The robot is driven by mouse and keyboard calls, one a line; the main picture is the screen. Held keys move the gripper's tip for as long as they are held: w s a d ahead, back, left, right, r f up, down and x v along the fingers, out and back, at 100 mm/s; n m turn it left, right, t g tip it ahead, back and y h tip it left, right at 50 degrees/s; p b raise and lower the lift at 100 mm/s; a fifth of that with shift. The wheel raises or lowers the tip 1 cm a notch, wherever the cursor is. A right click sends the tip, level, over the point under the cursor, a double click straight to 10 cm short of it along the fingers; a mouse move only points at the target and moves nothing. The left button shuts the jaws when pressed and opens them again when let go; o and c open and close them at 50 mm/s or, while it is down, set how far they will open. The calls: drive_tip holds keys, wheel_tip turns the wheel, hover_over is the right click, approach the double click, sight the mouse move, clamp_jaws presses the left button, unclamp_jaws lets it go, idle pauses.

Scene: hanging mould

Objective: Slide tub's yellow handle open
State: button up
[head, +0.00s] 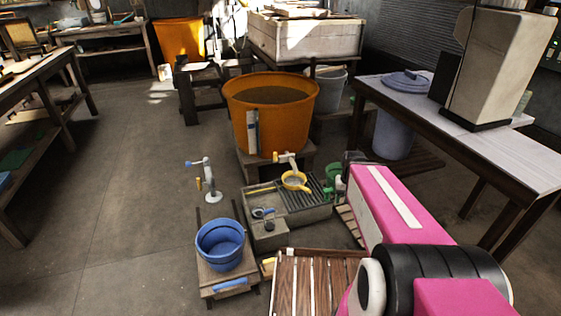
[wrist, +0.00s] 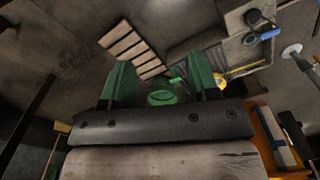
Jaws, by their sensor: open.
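The orange tub (head: 288,125) stands on a low wooden stand, with a pale upright strip on its front. At its lower front is a whitish tap-like fitting (head: 291,160) with a small yellow end (head: 277,157), which I take for the yellow handle. My gripper (wrist: 158,68) has two green fingers spread apart with nothing between them. It is to the right of the tub's front, mostly hidden behind my pink arm in the head view. The tub's side (wrist: 270,135) shows at lower right in the wrist view; I cannot make out the handle there.
A grey sink (head: 312,213) with a yellow-rimmed pan (head: 295,181) is below the fitting. A blue tub (head: 220,240) and a white stand (head: 211,195) are at left. A green vessel (wrist: 162,98) shows beyond my fingers.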

drive_tip(key=shift+c, duration=0.4)
drive_tip(key=w+a+f+t+h, duration=0.1)
drive_tip(key=w+f+t, duration=0.25)
drive_tip(key=w, duration=0.65)
drive_tip(key=w+a+f+t, duration=0.2)
drive_tip(key=w+f, duration=0.2)
drive_tip(key=w, duration=0.7)
drive_tip(key=n+t+y, duration=0.6)
drive_tip(key=t+y, duration=0.4)
drive_tip(key=y, duration=0.1)
approach(276, 156)
drive_tip(key=x, duration=1.2)
drive_tip(key=shift+w+a+f, duration=0.15)
drive_tip(key=shift+w+f, duration=0.1)
drive_tip(key=shift+w, duration=0.15)
